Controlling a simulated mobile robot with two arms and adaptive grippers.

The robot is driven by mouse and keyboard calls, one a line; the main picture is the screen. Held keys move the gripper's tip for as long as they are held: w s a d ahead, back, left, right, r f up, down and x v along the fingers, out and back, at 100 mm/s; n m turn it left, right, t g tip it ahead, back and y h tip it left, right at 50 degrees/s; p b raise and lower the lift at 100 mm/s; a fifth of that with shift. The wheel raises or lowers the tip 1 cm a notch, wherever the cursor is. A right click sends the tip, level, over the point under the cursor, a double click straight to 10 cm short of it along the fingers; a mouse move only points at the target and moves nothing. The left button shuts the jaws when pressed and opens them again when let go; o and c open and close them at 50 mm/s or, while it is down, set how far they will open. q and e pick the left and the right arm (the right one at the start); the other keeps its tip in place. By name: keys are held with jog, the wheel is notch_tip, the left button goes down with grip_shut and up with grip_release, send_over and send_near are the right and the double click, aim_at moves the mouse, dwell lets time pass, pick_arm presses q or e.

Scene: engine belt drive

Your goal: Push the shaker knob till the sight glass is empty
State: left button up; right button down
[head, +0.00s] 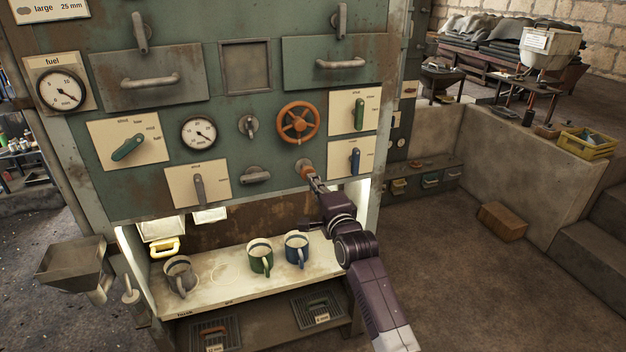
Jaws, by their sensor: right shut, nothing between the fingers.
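The green machine's front panel (240,120) fills the left and middle of the head view. A small round orange-brown knob (303,165), which may be the shaker knob, sits low on the panel below the orange handwheel. My right gripper (312,178) is shut and empty, its tips at or just in front of this knob; I cannot tell whether they touch. A framed square pane (246,66), possibly the sight glass, is at the upper middle; it looks dull grey, and no level can be made out. My left gripper is not in view.
The orange handwheel (298,122) is just above my gripper, and a blue lever (355,160) is to its right. Below, a lit shelf (215,285) holds a grey mug (179,276), a green mug (260,257) and a blue mug (297,249). Floor at right is mostly clear.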

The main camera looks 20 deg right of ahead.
jog(key=shift+w, duration=0.25)
jog(key=shift+w+r+b, duration=0.15)
jog(key=shift+w+b, duration=0.45)
jog(key=shift+w, duration=0.65)
